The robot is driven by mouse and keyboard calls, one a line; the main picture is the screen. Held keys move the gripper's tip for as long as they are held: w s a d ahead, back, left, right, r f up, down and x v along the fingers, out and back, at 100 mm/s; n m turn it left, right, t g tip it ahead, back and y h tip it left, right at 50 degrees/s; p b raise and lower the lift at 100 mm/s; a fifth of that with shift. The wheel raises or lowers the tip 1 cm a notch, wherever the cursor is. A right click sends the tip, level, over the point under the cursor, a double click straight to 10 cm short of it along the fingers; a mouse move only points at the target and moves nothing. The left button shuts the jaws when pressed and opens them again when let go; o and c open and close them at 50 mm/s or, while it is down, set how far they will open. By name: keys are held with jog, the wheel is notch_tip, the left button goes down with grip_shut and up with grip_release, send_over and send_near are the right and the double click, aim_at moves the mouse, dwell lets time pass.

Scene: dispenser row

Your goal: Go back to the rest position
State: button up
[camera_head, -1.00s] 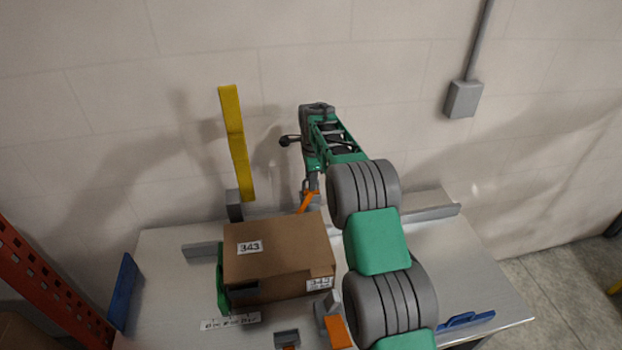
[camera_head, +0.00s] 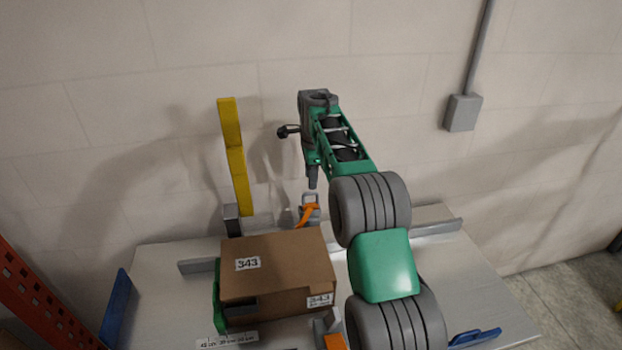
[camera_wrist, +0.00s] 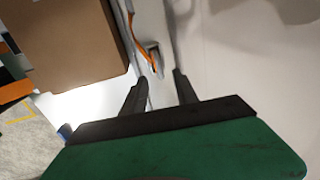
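My gripper (camera_head: 312,178) hangs pointing down behind the cardboard box, above the far edge of the table. In the wrist view its two dark fingers (camera_wrist: 160,90) are apart with nothing between them. The cardboard box (camera_head: 278,268), labelled 343, sits on the grey table (camera_head: 470,270); it also shows at upper left in the wrist view (camera_wrist: 65,40). An orange strap (camera_head: 308,214) with a grey metal buckle lies behind the box, just below my gripper and apart from it.
A yellow upright post (camera_head: 236,160) stands behind the box at left. Blue brackets are at the table's left (camera_head: 117,310) and right (camera_head: 474,336) edges. A red rack (camera_head: 40,305) is at far left. The wall is close behind, with a grey electrical box (camera_head: 462,112).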

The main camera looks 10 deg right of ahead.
jog(key=s+r+n+t, duration=0.1)
jog(key=s+r+n, duration=0.35)
jog(key=s, duration=0.45)
jog(key=s+r+n, duration=0.4)
jog(key=s+r, duration=0.1)
jog(key=s, duration=0.3)
jog(key=s+f+n+t, duration=0.1)
jog(key=s+f+n, duration=0.2)
jog(key=s, duration=0.7)
jog(key=s+f+n+b, duration=0.1)
jog(key=s+f+n, duration=0.2)
jog(key=s+n, duration=0.3)
jog(key=s, duration=0.4)
jog(key=shift+f+t+b, duration=0.3)
jog(key=shift+f+t, duration=0.1)
jog(key=shift+s+a+n, duration=0.1)
jog(key=shift+n, duration=0.15)
jog(key=shift+c, duration=0.8)
